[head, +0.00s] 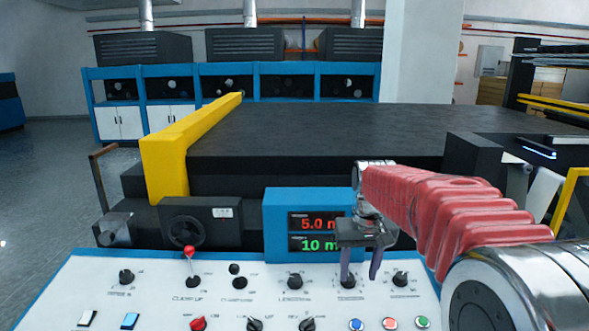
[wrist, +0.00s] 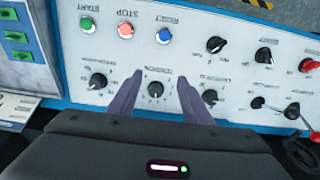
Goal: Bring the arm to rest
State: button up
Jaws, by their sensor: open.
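My gripper (head: 360,262) hangs at the end of my arm over the right half of the white control panel (head: 150,290). My arm, with a red ribbed sleeve, reaches in from the lower right.
A blue display box (head: 290,205) with red and green digits stands behind the panel, close to my gripper. A red-tipped lever (head: 189,254) rises at the left. Start and stop buttons (wrist: 125,31) line the panel edge. A dark machine bed (head: 330,135) lies beyond.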

jog(key=s+t, duration=0.3)
jog(key=s, duration=2.5)
jog(key=shift+d+t, duration=0.15)
jog(key=shift+t, duration=0.25)
jog(key=shift+w, duration=0.1)
jog(key=shift+c, duration=0.7)
